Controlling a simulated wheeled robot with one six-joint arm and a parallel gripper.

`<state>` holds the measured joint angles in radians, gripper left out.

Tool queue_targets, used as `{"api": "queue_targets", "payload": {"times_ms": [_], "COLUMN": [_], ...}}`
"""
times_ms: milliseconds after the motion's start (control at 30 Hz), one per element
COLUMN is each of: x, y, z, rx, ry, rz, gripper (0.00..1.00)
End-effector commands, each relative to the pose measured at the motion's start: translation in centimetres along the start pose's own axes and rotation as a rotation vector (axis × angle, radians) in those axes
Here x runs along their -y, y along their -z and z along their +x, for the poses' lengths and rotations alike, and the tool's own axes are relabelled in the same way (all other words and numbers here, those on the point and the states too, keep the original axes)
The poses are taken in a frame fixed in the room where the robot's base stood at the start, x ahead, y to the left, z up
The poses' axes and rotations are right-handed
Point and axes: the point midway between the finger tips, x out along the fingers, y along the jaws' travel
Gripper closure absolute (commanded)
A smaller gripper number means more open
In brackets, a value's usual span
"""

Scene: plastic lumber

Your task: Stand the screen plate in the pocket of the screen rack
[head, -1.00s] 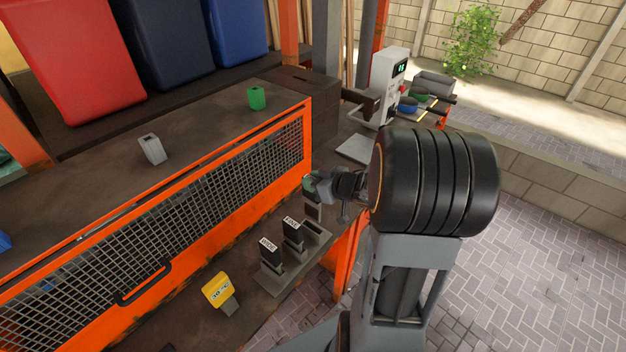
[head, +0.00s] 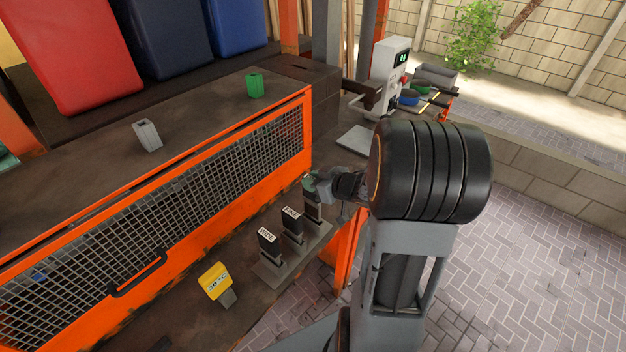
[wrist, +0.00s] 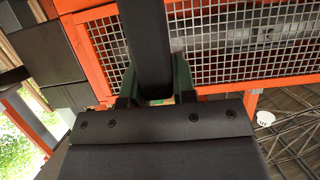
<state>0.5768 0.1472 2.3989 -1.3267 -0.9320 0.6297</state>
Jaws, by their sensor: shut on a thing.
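The screen rack (head: 270,275) is a grey base near the bench's right front edge, with two dark labelled plates (head: 268,241) standing upright in it. My gripper (head: 311,184) is over the rack's far end. It is shut on the dark screen plate (head: 313,212), which hangs upright below the fingers, in line with the standing plates. The plate also shows in the wrist view (wrist: 147,45) as a dark bar between the green-padded fingers. The plate's lower edge is at the far pocket; I cannot tell how deep it sits.
An orange-framed mesh guard (head: 170,200) with a black handle runs behind the rack. A yellow thermometer-like block (head: 216,281) stands left of the rack. A white scale-like device (head: 388,80) stands beyond my gripper. A green holder (head: 254,85) and a grey one (head: 147,136) stand behind the guard.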

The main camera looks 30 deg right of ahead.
Motion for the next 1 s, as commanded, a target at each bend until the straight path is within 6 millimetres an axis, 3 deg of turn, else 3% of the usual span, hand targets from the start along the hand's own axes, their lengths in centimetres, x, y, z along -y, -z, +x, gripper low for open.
{"api": "queue_targets", "payload": {"times_ms": [1000], "x": [0.0], "y": [-3.9], "z": [1.6], "rx": [-0.001], "ry": [0.0], "rz": [0.0], "gripper": [1.0]}}
